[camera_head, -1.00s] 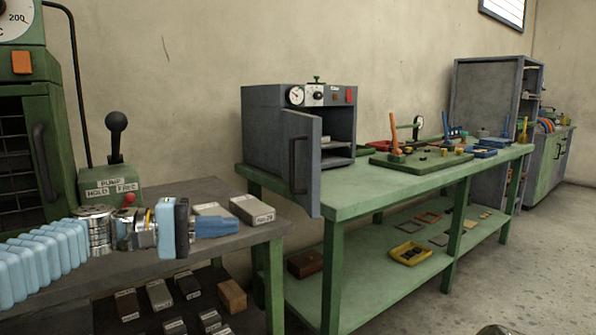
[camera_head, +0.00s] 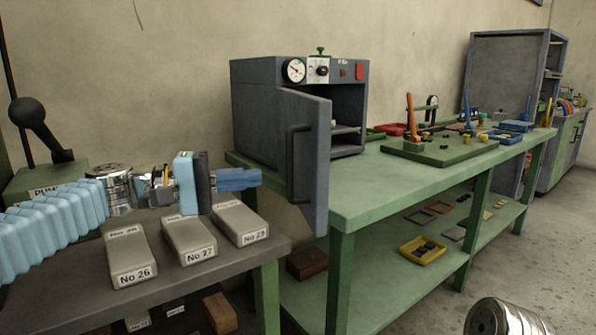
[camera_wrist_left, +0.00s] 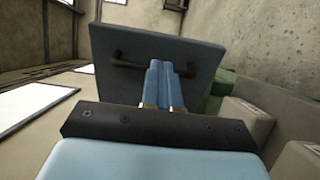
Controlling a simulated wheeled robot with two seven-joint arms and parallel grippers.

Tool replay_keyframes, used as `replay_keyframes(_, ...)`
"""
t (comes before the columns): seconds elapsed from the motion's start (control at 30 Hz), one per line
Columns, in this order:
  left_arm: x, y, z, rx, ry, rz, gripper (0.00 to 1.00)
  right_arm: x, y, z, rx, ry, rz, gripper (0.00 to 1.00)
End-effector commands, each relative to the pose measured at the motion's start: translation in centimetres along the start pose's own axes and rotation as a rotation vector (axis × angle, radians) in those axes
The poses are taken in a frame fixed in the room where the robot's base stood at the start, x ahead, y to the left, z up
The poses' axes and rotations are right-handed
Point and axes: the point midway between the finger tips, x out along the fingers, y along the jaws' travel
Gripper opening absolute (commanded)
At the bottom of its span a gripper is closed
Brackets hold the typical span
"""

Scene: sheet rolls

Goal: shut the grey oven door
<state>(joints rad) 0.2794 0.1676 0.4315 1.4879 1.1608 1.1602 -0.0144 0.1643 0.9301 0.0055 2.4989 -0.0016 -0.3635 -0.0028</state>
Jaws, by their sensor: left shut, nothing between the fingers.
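The grey oven (camera_head: 258,115) stands on the near end of the green bench, and its inside shows on the right. Its grey door (camera_head: 316,165) is swung wide open toward me, with a dark bar handle (camera_head: 292,160) on its face. My left gripper (camera_head: 255,178) is shut and empty, just left of the door, pointing at it. In the left wrist view the blue fingers (camera_wrist_left: 160,75) are together, in front of the door (camera_wrist_left: 150,50) and between the ends of its handle (camera_wrist_left: 125,62). I cannot tell whether they touch it. My right gripper is not in view.
The green bench (camera_head: 385,190) carries a green board (camera_head: 440,150) with small parts to the right of the oven. Grey blocks, including No 27 (camera_head: 188,238), lie on the dark table (camera_head: 200,285) beneath my left arm. A black-knobbed lever (camera_head: 35,120) stands at left.

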Motion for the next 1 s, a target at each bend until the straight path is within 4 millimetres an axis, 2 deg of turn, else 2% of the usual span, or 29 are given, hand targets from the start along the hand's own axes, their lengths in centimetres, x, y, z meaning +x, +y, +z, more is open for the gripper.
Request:
replay_keyframes(0.03,1.3,0.2,0.1,-0.001,-0.006,0.001,0.00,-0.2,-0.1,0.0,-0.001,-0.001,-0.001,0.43)
replay_keyframes(0.2,4.9,0.2,0.1,-0.001,-0.005,0.001,0.00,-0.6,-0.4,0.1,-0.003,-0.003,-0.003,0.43)
replay_keyframes(0.4,7.9,0.1,0.1,0.000,-0.003,0.000,0.00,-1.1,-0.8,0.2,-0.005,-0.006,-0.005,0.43)
replay_keyframes(0.6,9.1,0.0,0.0,0.000,0.000,0.000,0.00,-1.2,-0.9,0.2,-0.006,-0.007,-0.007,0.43)
replay_keyframes(1.0,9.3,0.0,0.1,0.001,0.002,0.000,0.00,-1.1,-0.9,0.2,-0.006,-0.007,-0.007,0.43)
